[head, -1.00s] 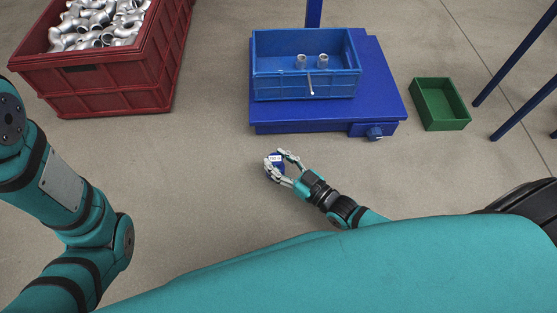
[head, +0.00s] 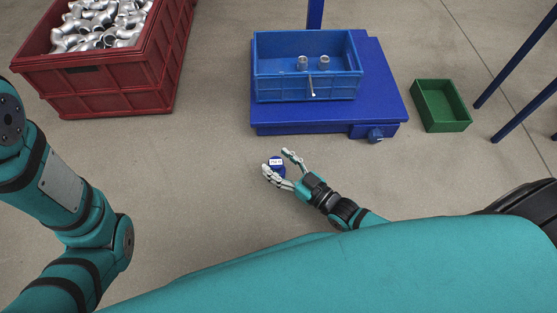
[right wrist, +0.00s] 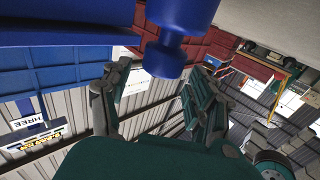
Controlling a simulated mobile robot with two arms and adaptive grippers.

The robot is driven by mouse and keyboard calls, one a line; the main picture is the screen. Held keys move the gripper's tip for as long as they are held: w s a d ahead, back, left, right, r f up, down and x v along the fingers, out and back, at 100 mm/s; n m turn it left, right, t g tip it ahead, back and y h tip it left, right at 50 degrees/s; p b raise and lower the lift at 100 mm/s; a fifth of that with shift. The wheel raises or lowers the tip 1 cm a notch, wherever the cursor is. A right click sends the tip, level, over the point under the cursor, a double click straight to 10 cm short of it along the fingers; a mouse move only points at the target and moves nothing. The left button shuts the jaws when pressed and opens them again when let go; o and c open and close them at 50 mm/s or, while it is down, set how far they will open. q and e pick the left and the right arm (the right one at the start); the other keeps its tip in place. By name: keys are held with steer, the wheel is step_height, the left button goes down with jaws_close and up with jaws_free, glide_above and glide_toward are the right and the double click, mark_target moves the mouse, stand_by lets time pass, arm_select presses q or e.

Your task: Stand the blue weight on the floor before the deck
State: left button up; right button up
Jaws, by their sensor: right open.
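The blue weight (head: 277,172) stands on the floor in front of the blue deck (head: 384,85), with a pale label on top. My right gripper (head: 277,160) is open, its fingers spread beside the weight. One finger lies close along the weight's near side; whether it touches I cannot tell. In the right wrist view, which looks upside down, the weight (right wrist: 183,12) shows its neck and knob between the open fingers, at the top of the picture. My left arm shows at the left of the head view, but its gripper is out of view.
A blue box (head: 305,88) with two metal fittings sits on the deck. A red crate (head: 115,90) full of metal elbows stands at back left. A green tray (head: 443,127) lies right of the deck, near blue legs (head: 515,55). The floor left of the weight is clear.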

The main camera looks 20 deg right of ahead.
steer(key=p+v, duration=0.2)
steer(key=v, duration=0.3)
steer(key=p+v, duration=0.2)
steer(key=v, duration=0.3)
steer(key=shift+s+d+r+p, duration=0.2)
steer(key=shift+s+r+p, duration=0.05)
steer(key=shift+s+p, duration=0.1)
steer(key=shift+s+d, duration=0.25)
steer(key=shift+s, duration=0.2)
